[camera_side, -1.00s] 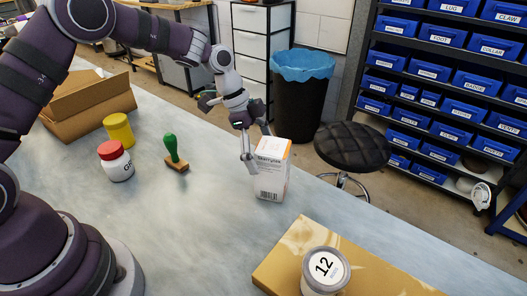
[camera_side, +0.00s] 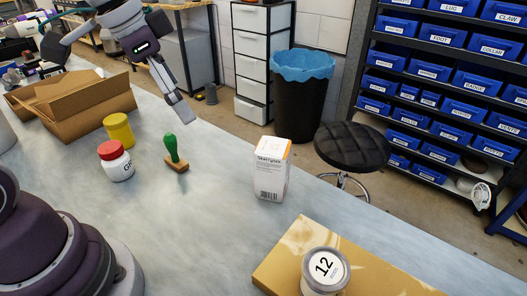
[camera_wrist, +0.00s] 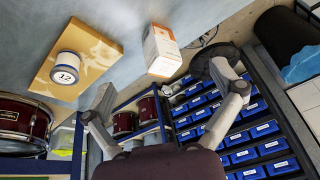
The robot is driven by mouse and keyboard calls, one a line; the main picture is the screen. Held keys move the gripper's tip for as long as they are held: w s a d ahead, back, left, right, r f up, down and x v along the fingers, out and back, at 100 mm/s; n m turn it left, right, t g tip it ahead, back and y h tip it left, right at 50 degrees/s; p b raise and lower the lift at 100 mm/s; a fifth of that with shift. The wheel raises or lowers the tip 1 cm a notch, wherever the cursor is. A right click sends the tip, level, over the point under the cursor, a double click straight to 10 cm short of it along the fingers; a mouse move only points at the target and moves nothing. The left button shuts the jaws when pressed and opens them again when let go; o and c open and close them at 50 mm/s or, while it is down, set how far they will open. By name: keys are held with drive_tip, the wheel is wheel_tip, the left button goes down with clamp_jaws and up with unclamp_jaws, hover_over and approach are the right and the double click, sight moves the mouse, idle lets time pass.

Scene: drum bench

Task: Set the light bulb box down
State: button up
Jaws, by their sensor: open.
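The light bulb box (camera_side: 271,170), white with an orange edge and a barcode, stands upright on the grey bench near its far edge. It also shows in the wrist view (camera_wrist: 161,49), apart from my fingers. My gripper (camera_side: 180,112) is raised to the upper left of the box in the side view, clear of it. In the wrist view my gripper's two fingers (camera_wrist: 164,86) are spread apart with nothing between them.
A green-handled stamp (camera_side: 173,155), a white jar with red lid (camera_side: 116,162) and a yellow cylinder (camera_side: 119,130) stand left of the box. A cardboard box (camera_side: 75,105) lies behind them. A tub marked 12 (camera_side: 325,270) sits on a tan board (camera_side: 290,250) in front.

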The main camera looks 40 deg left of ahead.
drive_tip(key=s+a+f+n+t, duration=0.1)
drive_tip(key=s+a+n, duration=0.1)
drive_tip(key=s+n, duration=0.3)
drive_tip(key=shift+s+f+y, duration=0.4)
drive_tip(key=shift+s, duration=0.1)
